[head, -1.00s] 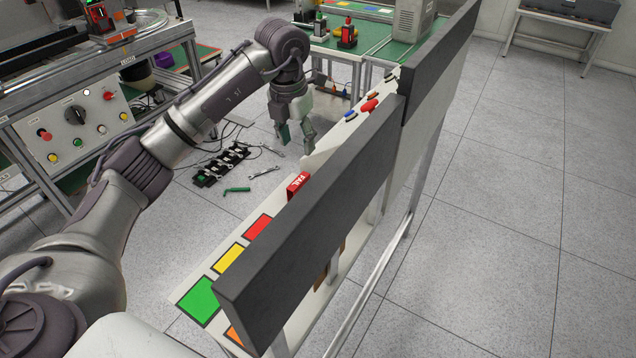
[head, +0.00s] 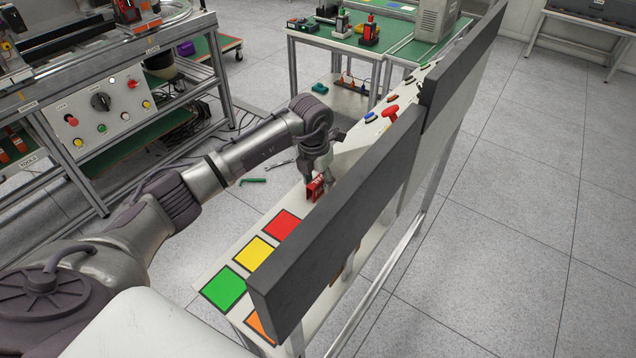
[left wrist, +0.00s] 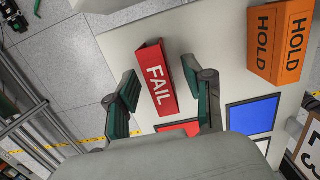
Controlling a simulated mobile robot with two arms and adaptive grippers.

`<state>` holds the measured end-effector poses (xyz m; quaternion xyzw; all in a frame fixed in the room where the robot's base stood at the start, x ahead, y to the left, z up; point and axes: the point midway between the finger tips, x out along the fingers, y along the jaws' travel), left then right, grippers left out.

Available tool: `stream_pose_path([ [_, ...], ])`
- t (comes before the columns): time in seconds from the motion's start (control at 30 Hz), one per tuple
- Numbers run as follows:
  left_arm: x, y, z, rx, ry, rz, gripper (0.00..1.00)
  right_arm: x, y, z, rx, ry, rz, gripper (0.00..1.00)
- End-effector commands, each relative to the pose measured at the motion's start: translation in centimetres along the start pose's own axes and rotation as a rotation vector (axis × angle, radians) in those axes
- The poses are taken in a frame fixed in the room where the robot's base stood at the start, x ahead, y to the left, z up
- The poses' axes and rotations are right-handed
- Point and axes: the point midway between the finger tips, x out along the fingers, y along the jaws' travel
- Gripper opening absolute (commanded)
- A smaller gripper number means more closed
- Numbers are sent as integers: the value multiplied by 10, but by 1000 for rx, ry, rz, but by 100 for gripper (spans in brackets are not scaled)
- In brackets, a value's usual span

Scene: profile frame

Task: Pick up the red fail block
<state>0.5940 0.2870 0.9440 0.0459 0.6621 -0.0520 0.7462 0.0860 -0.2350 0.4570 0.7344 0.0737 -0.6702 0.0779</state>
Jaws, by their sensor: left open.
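The red FAIL block (head: 315,189) stands on the white shelf, partly hidden by my left gripper in the head view. It also shows in the left wrist view (left wrist: 155,78), with its white lettering between the two fingers. My left gripper (head: 322,178) is open, with its green-padded fingers on either side of the block. In the left wrist view the left gripper (left wrist: 160,100) shows a gap beside the block, so it is not clamped. My right gripper is not in view.
An orange HOLD block (left wrist: 279,40) stands near the red block in the left wrist view. Green (head: 223,289), yellow (head: 256,252) and red (head: 283,225) squares mark the shelf (head: 215,262). A dark upright panel (head: 340,220) runs along its right side.

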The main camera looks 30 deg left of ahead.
Motion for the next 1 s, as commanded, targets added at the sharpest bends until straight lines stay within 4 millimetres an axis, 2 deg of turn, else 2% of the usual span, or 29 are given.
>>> stream_pose_path([
  [0.2, 1, 0, 0, 0, -1, 0, 52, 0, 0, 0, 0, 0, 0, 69],
  [0.5, 1, 0, 0, 0, -1, 0, 4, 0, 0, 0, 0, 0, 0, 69],
  [0.83, -3, 0, 1, 1, -3, 1, 4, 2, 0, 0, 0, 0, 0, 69],
  [1.0, -26, 0, 5, 1, -8, 2, 4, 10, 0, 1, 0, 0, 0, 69],
])
